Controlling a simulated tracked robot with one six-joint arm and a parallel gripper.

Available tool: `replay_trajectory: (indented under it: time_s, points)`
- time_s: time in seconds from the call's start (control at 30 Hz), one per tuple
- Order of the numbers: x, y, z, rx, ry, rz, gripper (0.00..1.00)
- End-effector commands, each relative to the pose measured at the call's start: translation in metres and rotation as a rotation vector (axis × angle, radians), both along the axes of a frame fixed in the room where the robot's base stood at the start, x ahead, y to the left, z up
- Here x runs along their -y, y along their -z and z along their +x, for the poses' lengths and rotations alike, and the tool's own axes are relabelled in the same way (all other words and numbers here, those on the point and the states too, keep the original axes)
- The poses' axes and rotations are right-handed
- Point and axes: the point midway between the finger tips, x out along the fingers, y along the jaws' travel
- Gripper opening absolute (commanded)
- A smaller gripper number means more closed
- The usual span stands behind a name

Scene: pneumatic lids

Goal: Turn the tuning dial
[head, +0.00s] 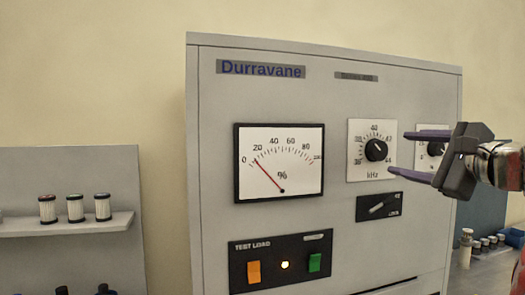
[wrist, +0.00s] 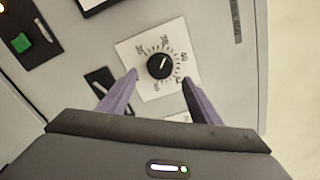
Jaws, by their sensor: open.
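The tuning dial (head: 376,150) is a black round knob on a white square plate marked in kHz, on the grey cabinet front. A white pointer line shows on it. In the wrist view the dial (wrist: 160,66) lies just beyond my fingertips, roughly centred between them. My gripper (head: 411,156) comes in from the right in the head view, its two purple fingers spread apart and empty. In the wrist view the fingers (wrist: 159,77) flank the lower part of the plate. I cannot tell whether the fingertips touch the panel.
A second dial (head: 436,149) is partly hidden behind my gripper. A black switch plate (head: 379,206) is below the dial. The test load panel (head: 281,262) has orange and green switches and a lit lamp.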

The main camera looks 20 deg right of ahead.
Motion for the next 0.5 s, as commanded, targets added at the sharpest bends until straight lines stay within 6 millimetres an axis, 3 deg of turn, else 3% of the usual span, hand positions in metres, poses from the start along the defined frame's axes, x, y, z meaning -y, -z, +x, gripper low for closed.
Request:
replay_trajectory:
  time_s: [0.5]
  points:
    - [0.008,0.001,0.065,-0.001,0.000,0.001,0.58]
